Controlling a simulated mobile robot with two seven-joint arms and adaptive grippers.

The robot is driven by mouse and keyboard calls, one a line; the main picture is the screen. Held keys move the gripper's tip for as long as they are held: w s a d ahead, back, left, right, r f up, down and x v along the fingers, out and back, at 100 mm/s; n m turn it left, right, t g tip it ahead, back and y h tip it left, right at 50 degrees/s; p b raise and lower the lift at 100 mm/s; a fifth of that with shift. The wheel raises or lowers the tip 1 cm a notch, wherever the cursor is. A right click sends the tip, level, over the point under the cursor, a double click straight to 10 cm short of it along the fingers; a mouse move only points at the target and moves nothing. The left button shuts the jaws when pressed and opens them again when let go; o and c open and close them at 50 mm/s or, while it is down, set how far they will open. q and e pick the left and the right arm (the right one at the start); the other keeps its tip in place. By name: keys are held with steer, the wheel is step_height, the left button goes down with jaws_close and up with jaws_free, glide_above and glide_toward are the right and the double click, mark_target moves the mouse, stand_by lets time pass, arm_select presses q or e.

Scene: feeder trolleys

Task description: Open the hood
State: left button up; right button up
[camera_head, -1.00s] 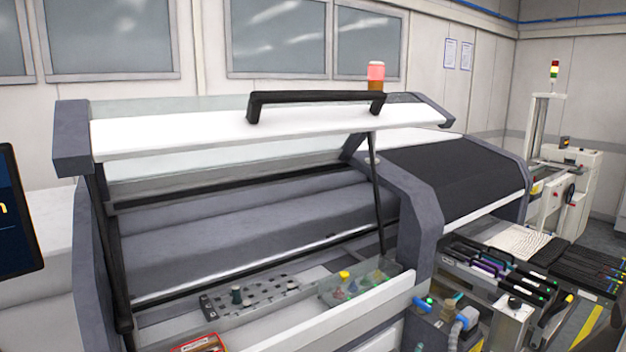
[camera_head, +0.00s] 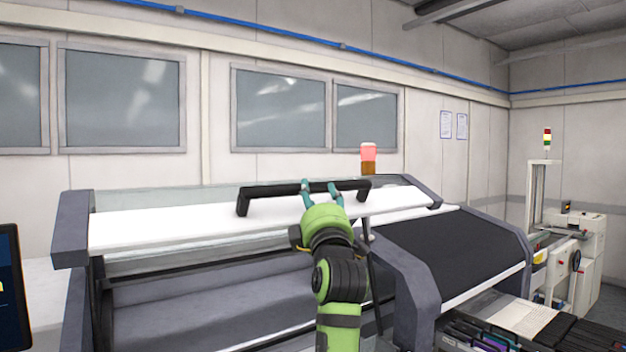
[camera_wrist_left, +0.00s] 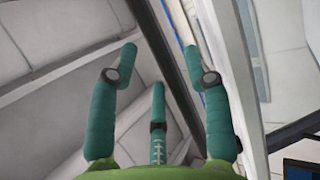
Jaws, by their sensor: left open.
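The hood (camera_head: 150,228) is a white panel with grey ends, standing raised above the grey machine body. A black bar handle (camera_head: 270,191) runs along its front face. My left gripper (camera_head: 321,187), green with teal fingers, is in front of the right half of the handle. Its fingers are spread and reach the bar in the picture; I cannot tell whether they touch it. In the left wrist view the teal fingers (camera_wrist_left: 160,62) stand apart, with nothing clearly held between them. My right gripper is not in view.
A red signal lamp (camera_head: 368,153) stands behind the hood. A dark sloped cover (camera_head: 450,250) lies to its right, beyond a grey side frame (camera_head: 400,275). A dark screen (camera_head: 10,285) is at the left edge. The space above the hood is clear.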

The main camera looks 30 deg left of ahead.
mark_target(316, 190)
arm_select(q)
steer(key=p+x, duration=0.2)
steer(key=x, duration=0.1)
steer(key=shift+w+a+r, duration=0.1)
steer(key=shift+a+r, duration=0.1)
steer(key=shift+r, duration=0.1)
steer(key=shift+w+a, duration=0.1)
steer(key=shift+w, duration=0.05)
steer(key=shift+f, duration=0.1)
jaws_close()
steer(key=s+d+f+m+t+b, duration=0.1)
steer(key=d+f+b, duration=0.2)
steer(key=f+b, duration=0.3)
steer(key=b, duration=0.3)
steer(key=shift+f+b, duration=0.3)
